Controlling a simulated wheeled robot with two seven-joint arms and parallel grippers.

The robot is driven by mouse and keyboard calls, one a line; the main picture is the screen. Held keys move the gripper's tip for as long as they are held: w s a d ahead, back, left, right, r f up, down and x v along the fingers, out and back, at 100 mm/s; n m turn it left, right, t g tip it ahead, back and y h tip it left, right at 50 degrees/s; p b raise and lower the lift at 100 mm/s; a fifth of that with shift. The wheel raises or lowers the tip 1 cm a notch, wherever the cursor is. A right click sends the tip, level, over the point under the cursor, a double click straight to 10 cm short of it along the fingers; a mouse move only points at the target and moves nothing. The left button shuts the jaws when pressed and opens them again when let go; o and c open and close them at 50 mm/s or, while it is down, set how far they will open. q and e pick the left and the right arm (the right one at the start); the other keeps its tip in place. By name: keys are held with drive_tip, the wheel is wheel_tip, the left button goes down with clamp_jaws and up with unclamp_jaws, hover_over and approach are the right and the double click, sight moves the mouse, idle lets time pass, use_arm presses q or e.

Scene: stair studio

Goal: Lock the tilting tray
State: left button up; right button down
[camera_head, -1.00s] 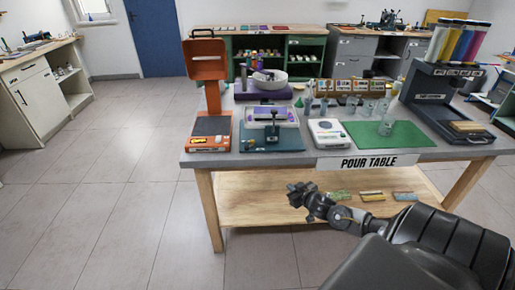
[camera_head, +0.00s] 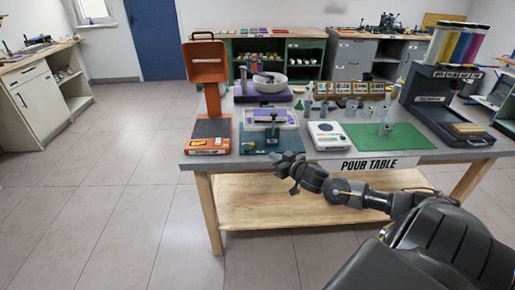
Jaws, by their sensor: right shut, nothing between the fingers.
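A white tray (camera_head: 284,116) with a purple inside sits on a teal base (camera_head: 256,146) near the front of the pour table, left of its middle. A dark upright post or lever (camera_head: 274,124) stands at the front of the tray. I cannot tell the lock's state at this size. My right gripper (camera_head: 285,158) is shut and empty. It is at the table's front edge, just below the teal base in the picture, and I see no contact with the tray. My left gripper is not in view.
An orange stand (camera_head: 209,130) is left of the tray, and a white scale (camera_head: 328,136) is right of it. A green mat (camera_head: 405,138) with glassware lies further right, beside a dark dispenser (camera_head: 430,100). The table's front edge (camera_head: 330,157) is close to my right arm.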

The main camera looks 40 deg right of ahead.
sight(253, 145)
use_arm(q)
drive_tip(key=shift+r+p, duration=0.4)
use_arm(e)
drive_tip(key=x, duration=1.1)
drive_tip(key=shift+w+f, duration=0.1)
drive_tip(key=shift+w, duration=0.2)
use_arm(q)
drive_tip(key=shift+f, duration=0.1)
use_arm(e)
drive_tip(key=shift+w+a, duration=0.1)
